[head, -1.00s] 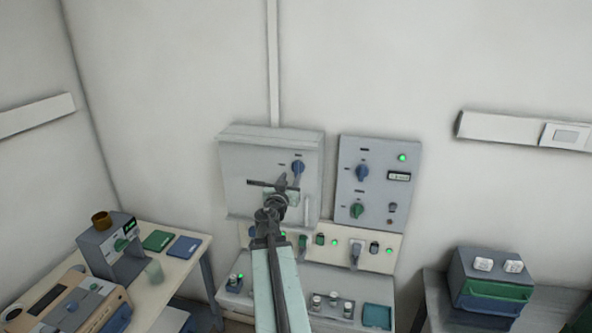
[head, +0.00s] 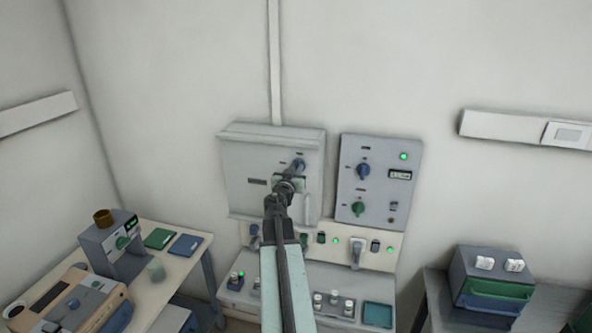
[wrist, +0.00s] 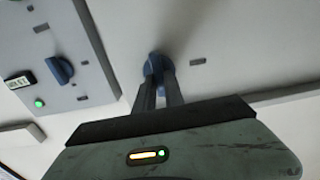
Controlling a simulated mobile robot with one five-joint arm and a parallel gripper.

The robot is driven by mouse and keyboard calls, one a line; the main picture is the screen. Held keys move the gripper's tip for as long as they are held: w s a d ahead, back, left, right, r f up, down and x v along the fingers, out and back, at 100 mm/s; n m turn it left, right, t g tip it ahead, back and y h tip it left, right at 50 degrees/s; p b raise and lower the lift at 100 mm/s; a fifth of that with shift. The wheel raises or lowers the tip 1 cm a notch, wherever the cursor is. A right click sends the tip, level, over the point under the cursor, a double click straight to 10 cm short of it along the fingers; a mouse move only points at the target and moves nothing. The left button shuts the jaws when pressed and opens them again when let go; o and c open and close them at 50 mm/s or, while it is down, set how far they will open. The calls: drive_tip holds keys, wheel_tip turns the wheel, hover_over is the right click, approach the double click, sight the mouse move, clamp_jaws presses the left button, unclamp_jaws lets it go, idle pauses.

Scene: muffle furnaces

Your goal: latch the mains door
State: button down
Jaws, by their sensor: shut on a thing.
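The mains door (head: 245,160) is the grey front of a wall box, and it looks closed. A blue knob (head: 299,164) sits on its upper right part, with small dark marks near it. My gripper (head: 294,174) reaches up to the knob and partly covers it in the head view. In the wrist view the two dark fingers of my gripper (wrist: 158,80) are shut on the blue knob (wrist: 154,62). Part of the knob is hidden behind the fingers, so its exact angle is hard to tell.
A control panel (head: 376,148) with blue and green knobs, a display and a green lamp is just right of the box. Below is a socket strip (head: 383,263). A table (head: 190,258) with instruments stands left; drawers (head: 492,302) stand right.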

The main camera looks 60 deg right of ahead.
drive_tip(key=shift+a, duration=0.1)
drive_tip(key=shift+w+a+f+n+b, duration=0.1)
drive_tip(key=shift+n, duration=2.85)
drive_tip(key=shift+w+d+f+n+b, duration=0.1)
drive_tip(key=shift+w+f+n+b, duration=0.05)
drive_tip(key=shift+n, duration=2.85)
drive_tip(key=shift+w+a+f+n+b, duration=0.1)
drive_tip(key=shift+n, duration=2.85)
drive_tip(key=c, duration=1.4)
unclamp_jaws()
drive_tip(key=shift+c, duration=0.2)
